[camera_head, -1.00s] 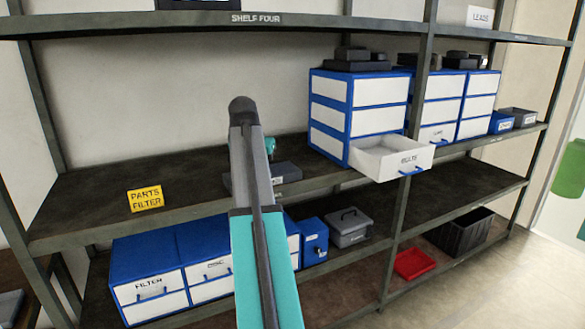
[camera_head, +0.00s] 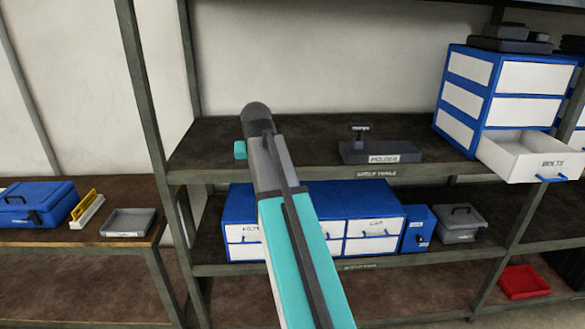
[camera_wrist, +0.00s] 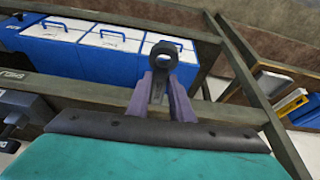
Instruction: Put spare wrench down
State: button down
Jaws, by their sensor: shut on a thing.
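In the wrist view my gripper (camera_wrist: 164,88) has its purple fingers closed on a dark grey wrench (camera_wrist: 163,54). The wrench's ring end sticks out beyond the fingertips, with its shaft between them. The wrench appears held in the air, with a shelf edge and blue drawer boxes behind it. In the head view my arm hides the fingers and the wrench.
A small grey tray (camera_head: 128,223), a yellow-edged holder (camera_head: 86,209) and a blue toolbox (camera_head: 36,203) are on the left bench (camera_head: 60,238). The shelf has a dark holder (camera_head: 380,153). An open bolts drawer (camera_head: 528,158) juts out at right. Bare shelf surface shows beside the holder.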

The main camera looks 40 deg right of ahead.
jog(key=a+f+n+b, duration=0.2)
jog(key=a+f+b, duration=0.1)
jog(key=a, duration=0.5)
jog(key=w+a+f+n+y+b, duration=0.1)
jog(key=a+f+n+b, duration=0.1)
jog(key=a+f, duration=0.4)
jog(key=a+f+n+t+y+b, duration=0.1)
jog(key=a+f+b, duration=0.3)
jog(key=a, duration=0.6)
jog(key=shift+w+a+f+n+b, duration=0.25)
jog(key=shift+f+n+b, duration=0.2)
jog(key=shift+f, duration=0.3)
jog(key=shift+a, duration=0.1)
